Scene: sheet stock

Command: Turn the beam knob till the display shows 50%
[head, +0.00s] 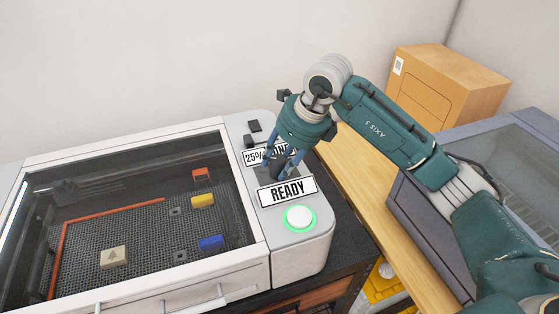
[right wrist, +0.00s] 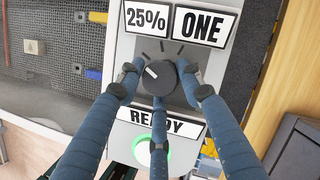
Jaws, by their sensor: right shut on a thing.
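The dark round beam knob (right wrist: 160,79) sits on a grey dial plate with tick marks in the right wrist view. Its white pointer line points to the upper left. The display (right wrist: 146,19) above it reads 25%; it also shows in the head view (head: 254,158), partly covered. My right gripper (head: 284,164) reaches down onto the control panel, and its three blue fingers (right wrist: 160,85) are closed around the knob. In the head view the fingers hide most of the knob. My left gripper is not in view.
Beside the 25% display is a ONE sign (right wrist: 203,26). Below the knob are a READY sign (head: 286,192) and a white button with a lit green ring (head: 300,218). The machine's glass lid (head: 130,210) covers a mesh bed with small coloured blocks. A cardboard box (head: 450,85) stands behind my right arm.

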